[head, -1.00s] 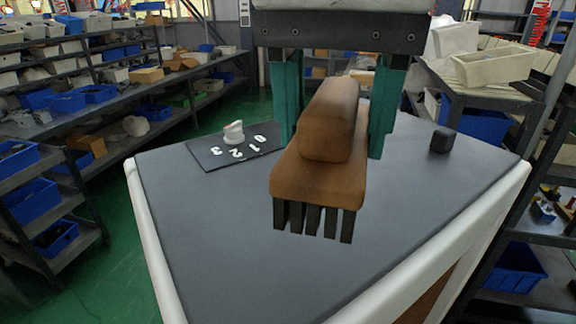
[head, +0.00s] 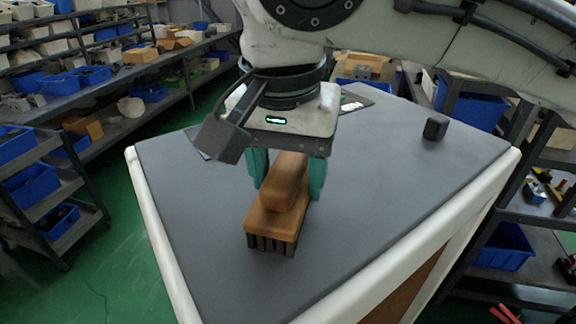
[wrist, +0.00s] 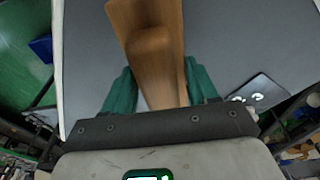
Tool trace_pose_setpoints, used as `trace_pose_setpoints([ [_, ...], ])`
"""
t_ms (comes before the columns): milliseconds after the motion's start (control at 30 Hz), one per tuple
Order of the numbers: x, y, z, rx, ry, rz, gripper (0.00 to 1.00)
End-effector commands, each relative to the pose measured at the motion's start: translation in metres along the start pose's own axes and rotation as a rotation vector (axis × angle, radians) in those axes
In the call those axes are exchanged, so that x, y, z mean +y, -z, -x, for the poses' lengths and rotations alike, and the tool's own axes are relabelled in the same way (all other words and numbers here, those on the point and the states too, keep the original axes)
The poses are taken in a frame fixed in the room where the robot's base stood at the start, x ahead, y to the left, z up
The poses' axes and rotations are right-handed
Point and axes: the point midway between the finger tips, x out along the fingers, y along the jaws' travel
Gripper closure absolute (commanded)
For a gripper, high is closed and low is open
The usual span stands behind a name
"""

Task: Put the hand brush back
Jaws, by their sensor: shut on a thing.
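The hand brush (head: 275,217) has an orange-brown wooden body with a raised grip and dark bristle tufts underneath. It is upright, bristles down, at or just above the grey tabletop; I cannot tell whether they touch. My gripper (head: 287,178) points down with its teal fingers on both sides of the brush's grip, shut on it. In the wrist view the brush (wrist: 152,45) extends up between the teal fingers (wrist: 160,90). The dark bristles are hidden there.
The grey tabletop (head: 390,190) with white edges is mostly clear. A small black block (head: 435,128) stands at the back right. A dark plate with white markings (wrist: 262,93) lies on the table, mostly hidden by my arm in the head view. Shelves with blue bins stand around.

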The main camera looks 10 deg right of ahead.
Motion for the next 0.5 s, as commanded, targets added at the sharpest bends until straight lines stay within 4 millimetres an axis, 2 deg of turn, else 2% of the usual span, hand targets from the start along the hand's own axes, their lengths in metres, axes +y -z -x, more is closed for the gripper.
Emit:
trace_pose_setpoints([
  [133,-0.0001,-0.0002,-0.0014,0.0,0.001,0.0,0.66],
  [167,-0.0001,-0.0001,-0.0008,0.0,0.0,0.0,0.39],
  [400,-0.0001,-0.0001,-0.0005,0.0,0.0,0.0,0.16],
  [500,-0.0001,-0.0001,-0.0005,0.0,0.0,0.0,0.16],
])
